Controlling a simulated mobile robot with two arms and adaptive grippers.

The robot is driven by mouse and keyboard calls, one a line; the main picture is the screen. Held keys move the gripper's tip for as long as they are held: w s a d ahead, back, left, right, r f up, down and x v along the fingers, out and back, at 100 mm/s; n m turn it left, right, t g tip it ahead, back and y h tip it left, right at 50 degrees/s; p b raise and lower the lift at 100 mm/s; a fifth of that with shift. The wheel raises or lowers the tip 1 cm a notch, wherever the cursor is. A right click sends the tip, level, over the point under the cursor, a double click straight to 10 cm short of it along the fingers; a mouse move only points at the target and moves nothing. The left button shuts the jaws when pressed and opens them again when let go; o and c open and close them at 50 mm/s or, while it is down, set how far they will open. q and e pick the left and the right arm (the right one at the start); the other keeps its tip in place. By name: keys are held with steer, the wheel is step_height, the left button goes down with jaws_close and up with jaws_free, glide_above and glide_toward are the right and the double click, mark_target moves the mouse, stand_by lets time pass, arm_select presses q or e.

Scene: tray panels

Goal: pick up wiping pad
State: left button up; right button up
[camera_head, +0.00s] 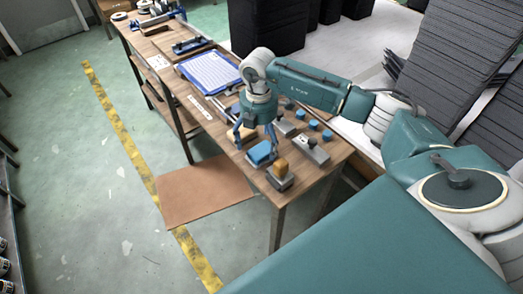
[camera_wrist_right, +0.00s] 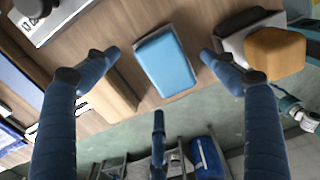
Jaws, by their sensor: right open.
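The wiping pad (camera_head: 261,153) is a light-blue rounded block with a pale edge, near the front edge of the wooden workbench (camera_head: 256,180). My right gripper (camera_head: 255,134) points down above it with its blue fingers spread. In the right wrist view the pad (camera_wrist_right: 165,60) appears between the two upper fingertips of the open gripper (camera_wrist_right: 160,56), with gaps on both sides. A third finger shows below the pad. Nothing is held. My left gripper is not in view.
A block with an orange top (camera_head: 280,171) stands close to the right of the pad. A tan block (camera_wrist_right: 110,97) lies left of it in the wrist view. Several small blue-topped pieces stand behind. A blue-framed tray panel (camera_head: 209,72) lies farther along the bench.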

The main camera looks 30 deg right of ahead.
steer(key=shift+f, duration=1)
steer(key=shift+c, duration=0.3)
steer(key=c, duration=1.4)
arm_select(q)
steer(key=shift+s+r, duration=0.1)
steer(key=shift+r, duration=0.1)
